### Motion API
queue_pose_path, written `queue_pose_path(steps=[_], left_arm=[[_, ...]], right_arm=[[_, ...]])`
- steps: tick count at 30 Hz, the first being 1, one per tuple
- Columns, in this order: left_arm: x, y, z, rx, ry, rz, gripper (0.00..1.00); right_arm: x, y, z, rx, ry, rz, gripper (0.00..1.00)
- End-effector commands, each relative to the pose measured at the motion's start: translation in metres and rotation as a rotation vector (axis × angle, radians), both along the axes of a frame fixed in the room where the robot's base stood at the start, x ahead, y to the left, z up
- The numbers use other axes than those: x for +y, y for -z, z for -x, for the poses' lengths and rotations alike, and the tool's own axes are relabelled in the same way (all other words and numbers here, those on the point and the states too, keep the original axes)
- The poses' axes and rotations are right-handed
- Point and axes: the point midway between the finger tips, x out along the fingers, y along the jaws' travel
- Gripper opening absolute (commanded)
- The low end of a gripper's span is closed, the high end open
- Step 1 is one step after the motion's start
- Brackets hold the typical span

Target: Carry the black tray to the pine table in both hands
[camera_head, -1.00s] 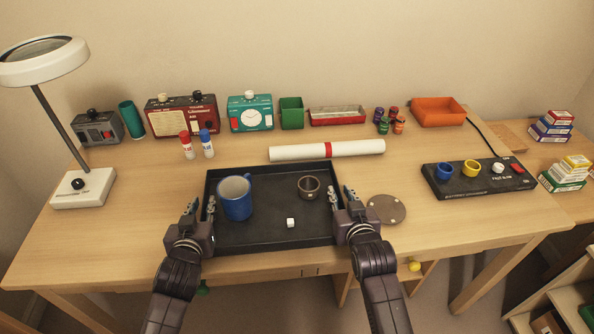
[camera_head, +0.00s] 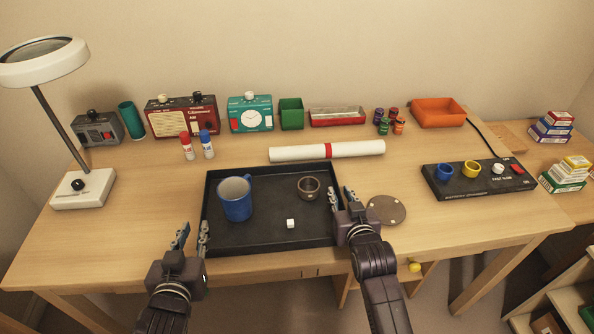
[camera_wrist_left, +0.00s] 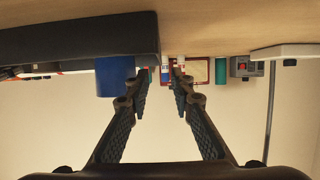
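The black tray (camera_head: 270,246) lies flat at the front of the wooden desk (camera_head: 110,225). In it are a blue mug (camera_head: 235,200), a small brown bowl (camera_head: 308,188) and a white cube (camera_head: 291,223). My left gripper (camera_head: 192,238) is open and empty, just off the tray's front left corner. In the left wrist view its fingers (camera_wrist_left: 160,88) are apart with nothing between them, and the tray's dark wall (camera_wrist_left: 80,42) is beside them. My right gripper (camera_head: 341,198) has its fingers either side of the tray's right wall and looks open. I cannot tell which surface is the pine table.
A white paper roll (camera_head: 290,153) lies behind the tray. A round disc (camera_head: 386,210) lies close to the right gripper, with a black panel (camera_head: 478,180) further right. A lamp (camera_head: 82,190) stands at the left. A lower surface with boxes (camera_head: 565,175) is at the right.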

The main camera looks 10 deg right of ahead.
Motion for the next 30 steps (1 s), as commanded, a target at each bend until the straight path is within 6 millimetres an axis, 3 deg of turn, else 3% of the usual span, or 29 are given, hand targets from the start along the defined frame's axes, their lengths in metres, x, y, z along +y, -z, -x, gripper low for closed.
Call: queue_pose_path(steps=[8, 21, 30], left_arm=[[0.0, -0.003, 0.008, 0.0, -0.001, 0.0, 0.22], [0.0, -0.003, 0.008, 0.0, 0.0, 0.0, 0.22], [0.0, -0.003, 0.008, 0.0, 0.0, 0.0, 0.22]], right_arm=[[0.0, -0.003, 0.01, 0.001, 0.0, 0.0, 0.22], [0.0, -0.03, 0.084, 0.001, 0.0, 0.0, 0.22], [0.0, -0.04, 0.111, 0.0, 0.0, 0.0, 0.22]])
